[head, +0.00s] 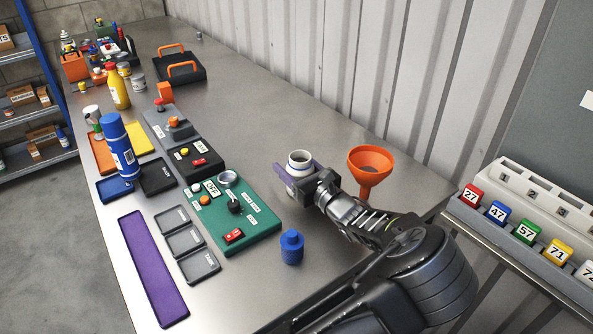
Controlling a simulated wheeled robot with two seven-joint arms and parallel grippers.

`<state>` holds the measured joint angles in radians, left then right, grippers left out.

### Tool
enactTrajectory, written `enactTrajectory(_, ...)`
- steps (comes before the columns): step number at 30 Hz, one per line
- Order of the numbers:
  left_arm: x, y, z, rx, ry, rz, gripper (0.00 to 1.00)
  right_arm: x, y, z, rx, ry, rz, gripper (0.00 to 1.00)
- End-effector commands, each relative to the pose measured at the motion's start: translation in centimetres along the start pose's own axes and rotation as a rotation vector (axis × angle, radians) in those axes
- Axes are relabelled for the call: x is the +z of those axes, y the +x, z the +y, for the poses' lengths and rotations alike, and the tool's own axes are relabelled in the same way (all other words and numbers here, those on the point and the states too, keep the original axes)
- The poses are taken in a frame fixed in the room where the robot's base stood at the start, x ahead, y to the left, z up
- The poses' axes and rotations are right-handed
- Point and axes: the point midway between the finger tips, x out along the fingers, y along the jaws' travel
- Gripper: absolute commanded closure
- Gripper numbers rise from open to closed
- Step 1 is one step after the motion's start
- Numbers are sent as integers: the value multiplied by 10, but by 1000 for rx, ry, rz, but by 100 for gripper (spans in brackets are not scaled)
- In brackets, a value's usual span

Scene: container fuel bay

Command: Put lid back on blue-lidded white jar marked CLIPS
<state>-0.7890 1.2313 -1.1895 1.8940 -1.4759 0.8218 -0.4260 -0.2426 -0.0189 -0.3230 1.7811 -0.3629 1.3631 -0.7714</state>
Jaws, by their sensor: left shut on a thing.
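A white jar (299,160) stands on the metal bench in the head view, with its top open and no lid on it. Its lower part is partly hidden by my gripper, and I cannot read any marking on it. My left gripper (303,184) is shut on this jar, with its fingers around the body below the rim. A blue ribbed piece with a narrower knob-like top (291,248) stands on the bench nearer to me; it may be the lid, but I cannot be sure. My right gripper is not in view.
An orange funnel (370,167) stands right of the jar. A green panel (238,213) with knobs and switches lies to the left. Black trays (198,265) and a purple tray (151,268) lie farther left. The bench behind the jar is clear, up to the corrugated wall.

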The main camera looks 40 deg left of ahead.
Motion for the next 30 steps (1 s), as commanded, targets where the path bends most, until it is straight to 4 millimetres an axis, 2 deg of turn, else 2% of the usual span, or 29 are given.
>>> enactTrajectory(5, 16, 0, 0, 1, -4, -1, 88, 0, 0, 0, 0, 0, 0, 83)
enactTrajectory(15, 77, 0, 0, 0, -6, -1, 88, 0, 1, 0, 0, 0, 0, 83)
enactTrajectory(18, 90, 0, 0, 0, -3, -1, 88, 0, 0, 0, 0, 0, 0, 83)
enactTrajectory(22, 99, 0, 0, 0, -1, -2, 88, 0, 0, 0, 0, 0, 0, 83)
enactTrajectory(30, 100, 0, 0, 0, 0, -2, 88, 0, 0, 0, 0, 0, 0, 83)
